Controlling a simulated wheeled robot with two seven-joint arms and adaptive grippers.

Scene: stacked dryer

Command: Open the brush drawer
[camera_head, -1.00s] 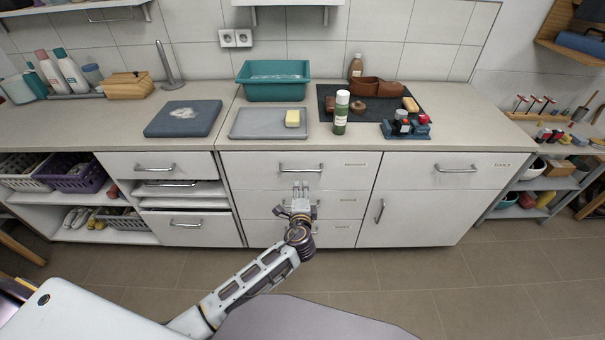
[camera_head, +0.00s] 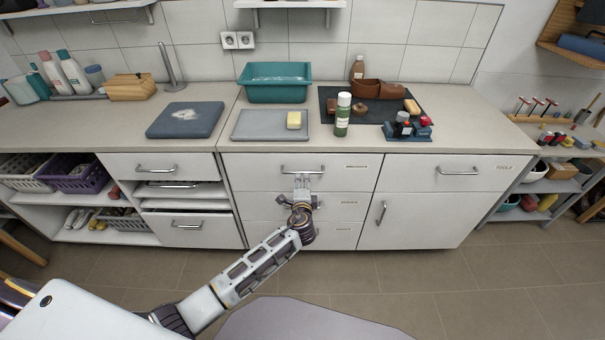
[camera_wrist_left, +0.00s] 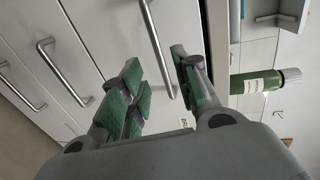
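The middle cabinet has a stack of three white drawers with bar handles and small labels, too small to read surely. The top drawer (camera_head: 255,170) is shut; its metal handle (camera_head: 290,169) runs across its front. My left gripper (camera_head: 303,179) is at this handle, pointing at the drawer front. In the left wrist view the gripper (camera_wrist_left: 157,62) is open, with green-padded fingers on either side of the handle (camera_wrist_left: 155,40). A gap shows between bar and pads, so it is not clamped. The lower drawers' handles (camera_wrist_left: 62,72) also show there. My right gripper is out of view.
The counter above holds a teal basin (camera_head: 275,92), a grey tray (camera_head: 262,133) with yellow soap, and a green bottle (camera_head: 342,118) near the front edge. A cupboard door (camera_head: 425,218) with a vertical handle is to the right. The floor in front is clear.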

